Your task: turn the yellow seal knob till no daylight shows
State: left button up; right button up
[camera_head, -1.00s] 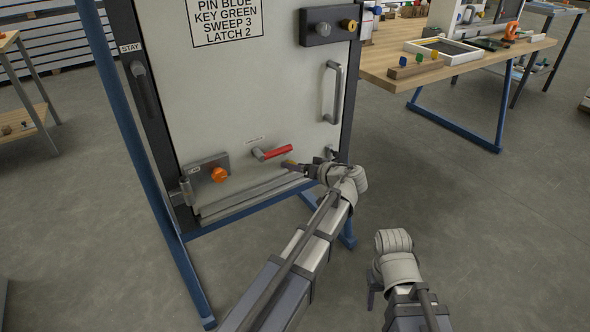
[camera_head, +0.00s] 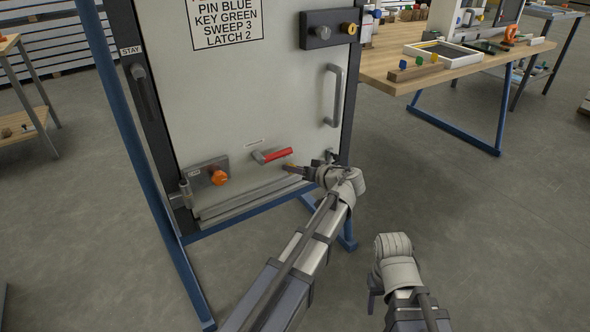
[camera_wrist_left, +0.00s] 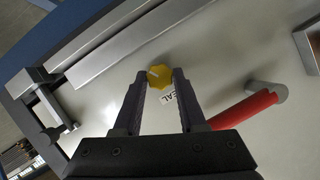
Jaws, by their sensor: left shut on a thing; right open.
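The yellow seal knob (camera_wrist_left: 160,76) sits on the pale panel (camera_wrist_left: 225,60) beside a label reading SEAL, partly covered by the label's edge of the jaws. My left gripper (camera_wrist_left: 160,82) is shut on the knob, one finger on each side. In the head view my left gripper (camera_head: 290,168) reaches the lower right of the panel and mostly hides the knob. Metal strips (camera_wrist_left: 125,45) run along the panel's bottom edge; I cannot tell whether daylight shows there. My right gripper (camera_head: 373,290) is open and empty, low in front of the panel, partly hidden by its wrist.
A red-handled lever (camera_head: 272,155) is close to the left of my left gripper. An orange knob (camera_head: 218,177) on a metal plate is further left. A grey pull handle (camera_head: 333,95) is above. A wooden workbench (camera_head: 455,68) stands behind at right.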

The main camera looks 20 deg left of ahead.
pick_arm(q)
grip_shut()
jog(key=m+g+y+b, duration=0.1)
jog(key=m, duration=0.1)
jog(key=shift+d+m+b, duration=0.1)
jog(key=shift+m+b, duration=0.2)
jog(key=shift+b, duration=0.05)
jog(key=o, duration=1.1)
grip_release()
jog(key=shift+p+v, duration=1.05)
jog(key=shift+v, duration=2.85)
